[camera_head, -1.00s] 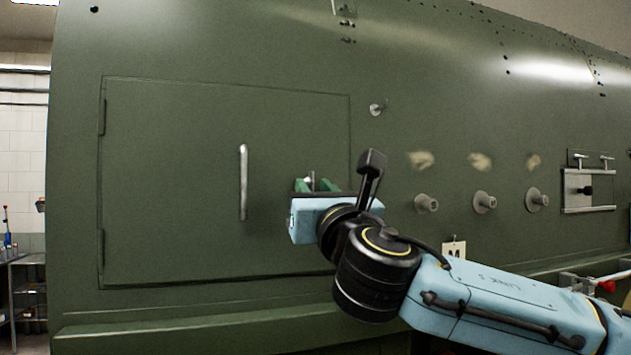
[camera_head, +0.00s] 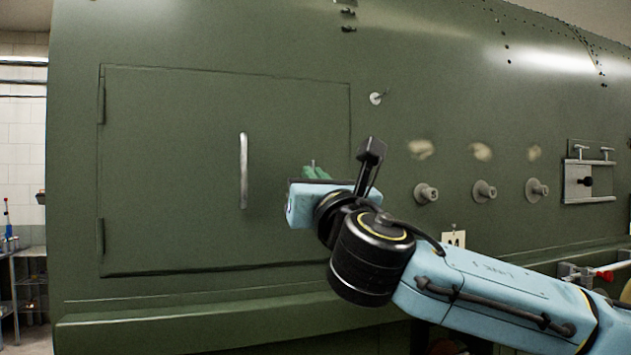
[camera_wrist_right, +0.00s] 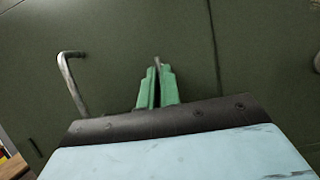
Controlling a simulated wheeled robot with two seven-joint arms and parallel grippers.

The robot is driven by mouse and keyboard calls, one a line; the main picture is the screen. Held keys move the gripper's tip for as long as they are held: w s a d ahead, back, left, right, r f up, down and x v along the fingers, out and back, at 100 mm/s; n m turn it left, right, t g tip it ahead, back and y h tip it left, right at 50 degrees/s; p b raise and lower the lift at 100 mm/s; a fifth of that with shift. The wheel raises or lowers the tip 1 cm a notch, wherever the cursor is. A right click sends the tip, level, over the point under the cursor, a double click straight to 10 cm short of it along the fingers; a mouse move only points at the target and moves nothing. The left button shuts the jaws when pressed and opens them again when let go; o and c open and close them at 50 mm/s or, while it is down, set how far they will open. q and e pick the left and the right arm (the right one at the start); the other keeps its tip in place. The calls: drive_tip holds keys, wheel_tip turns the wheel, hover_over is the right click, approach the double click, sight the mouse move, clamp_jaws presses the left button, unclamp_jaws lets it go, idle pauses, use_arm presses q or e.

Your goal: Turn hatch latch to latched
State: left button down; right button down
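The closed green hatch door (camera_head: 175,160) fills the left middle of the head view, with a bar handle (camera_head: 243,170). The hatch latch (camera_head: 312,163) is a small grey metal piece near the door's right edge. Only its tip shows above my right gripper (camera_head: 316,172). In the right wrist view the latch (camera_wrist_right: 157,62) stands up between the green fingertips of my right gripper (camera_wrist_right: 157,88). The fingers are close together on it, and they hide its lower part. My left gripper is not in view.
The green fuselage (camera_head: 440,110) spreads around the door. To the right are a small round knob (camera_head: 376,98), several round fittings (camera_head: 426,193) and a metal bracket panel (camera_head: 590,181). A ledge (camera_head: 200,325) runs below the door. A shelf with tools (camera_head: 28,270) stands at far left.

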drive_tip(key=shift+s+a+r+m+g+h+b, duration=0.15)
drive_tip(key=shift+m+g+h+b, duration=0.85)
drive_tip(key=shift+m, duration=2.6)
drive_tip(key=shift+w+a+r+m+g+h+b, duration=0.15)
drive_tip(key=shift+m+h, duration=1.6)
drive_tip(key=shift+m, duration=1.85)
drive_tip(key=shift+s+a+r+m+g+h+b, duration=0.2)
drive_tip(key=shift+m+g+h+b, duration=0.8)
drive_tip(key=shift+m, duration=2.6)
drive_tip(key=shift+t+h+p, duration=0.35)
drive_tip(key=shift+t, duration=0.1)
drive_tip(key=c, duration=1.6)
unclamp_jaws()
